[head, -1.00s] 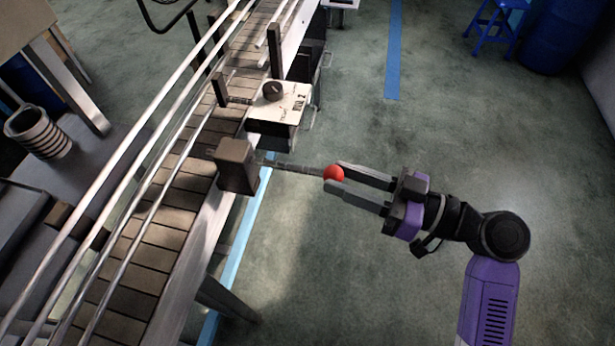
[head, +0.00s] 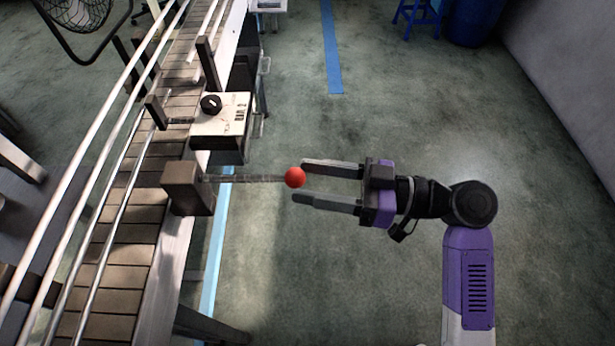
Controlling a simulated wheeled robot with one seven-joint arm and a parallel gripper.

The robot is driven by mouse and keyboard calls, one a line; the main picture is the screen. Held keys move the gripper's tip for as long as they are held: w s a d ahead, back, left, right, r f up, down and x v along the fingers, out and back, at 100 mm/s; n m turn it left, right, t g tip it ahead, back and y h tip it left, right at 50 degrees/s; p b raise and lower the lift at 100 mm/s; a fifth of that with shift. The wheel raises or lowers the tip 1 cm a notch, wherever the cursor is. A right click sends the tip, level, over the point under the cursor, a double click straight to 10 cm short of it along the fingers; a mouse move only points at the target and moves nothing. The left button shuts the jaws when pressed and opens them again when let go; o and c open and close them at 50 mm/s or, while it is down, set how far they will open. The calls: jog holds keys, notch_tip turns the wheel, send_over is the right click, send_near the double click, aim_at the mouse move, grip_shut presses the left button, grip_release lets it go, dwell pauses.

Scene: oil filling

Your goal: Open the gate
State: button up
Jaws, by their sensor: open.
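The gate shows as a brown block (head: 187,186) at the right edge of the conveyor, with a thin grey rod (head: 245,179) reaching right from it. A red ball knob (head: 295,177) sits at the rod's right end. My gripper (head: 297,181) comes from the right with its two fingers pointing left. It is open, with its fingertips at the knob, the upper finger just above and right of it and the lower one below it. I cannot tell whether either finger touches the knob.
The conveyor (head: 118,270) with metal guide rails runs along the left. A white control box (head: 222,115) with a black dial stands just beyond the rod. A blue stool (head: 420,18) and blue barrel (head: 473,20) stand far back. The floor at right is clear.

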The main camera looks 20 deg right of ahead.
jog(key=b+v, duration=0.1)
jog(key=v, duration=0.5)
jog(key=shift+s+d, duration=0.15)
jog(key=shift+d, duration=0.1)
jog(key=w+d+m+t+h, duration=0.4)
jog(key=w+m, duration=0.1)
jog(key=m, duration=0.1)
jog(key=s+d+f+m+t+h, duration=0.3)
jog(key=d+f+m+h, duration=0.55)
jog(key=h, duration=0.35)
jog(key=s+a+n, duration=0.2)
jog(key=s+a, duration=0.3)
jog(key=s, duration=0.7)
jog(key=s+a+n+g, duration=0.1)
jog(key=s+a+n, duration=0.2)
jog(key=s, duration=0.9)
jog(key=shift+a+r+y, duration=0.3)
jog(key=shift+a+r, duration=0.05)
jog(key=shift+a, duration=0.9)
